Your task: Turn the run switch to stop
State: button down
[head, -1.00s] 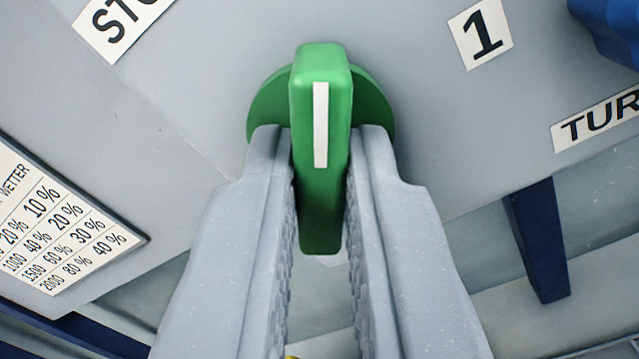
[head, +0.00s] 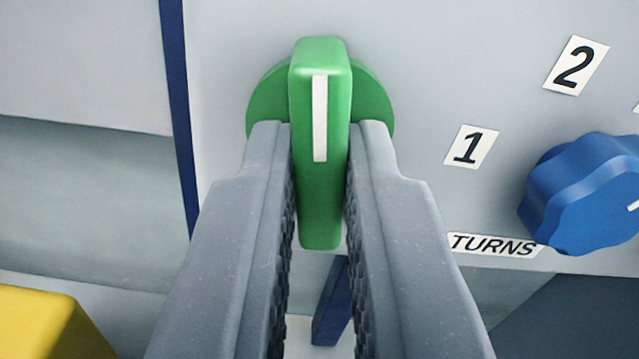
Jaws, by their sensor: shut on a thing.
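The run switch (head: 320,195) is a green knob with a raised grip bar and a white pointer line, on a pale grey panel. It is upright in the picture, its white line at the upper part of the bar. My gripper (head: 320,150) is shut on the bar, one grey finger touching each side. The fingers cover part of the knob's round base. No stop label is in view, so I cannot tell from a label where the line points.
A blue lobed knob (head: 580,190) stands to the right, near labels 1 (head: 470,147), 2 (head: 576,65) and TURNS (head: 493,245). A dark blue strip (head: 178,110) runs down the left. A yellow block (head: 45,325) is at the lower left.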

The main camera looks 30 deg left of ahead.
jog(key=n+b, duration=0.3)
jog(key=n, duration=0.1)
jog(key=shift+f+n+b, duration=0.2)
jog(key=shift+n+b, duration=0.15)
jog(key=shift+n, duration=0.05)
dwell(0.4)
jog(key=c, duration=1.5)
grip_release()
jog(key=shift+r, duration=0.15)
jog(key=shift+s, duration=0.1)
jog(key=shift+b+v, duration=0.6)
jog(key=shift+v, duration=6.25)
jog(key=shift+d, duration=0.1)
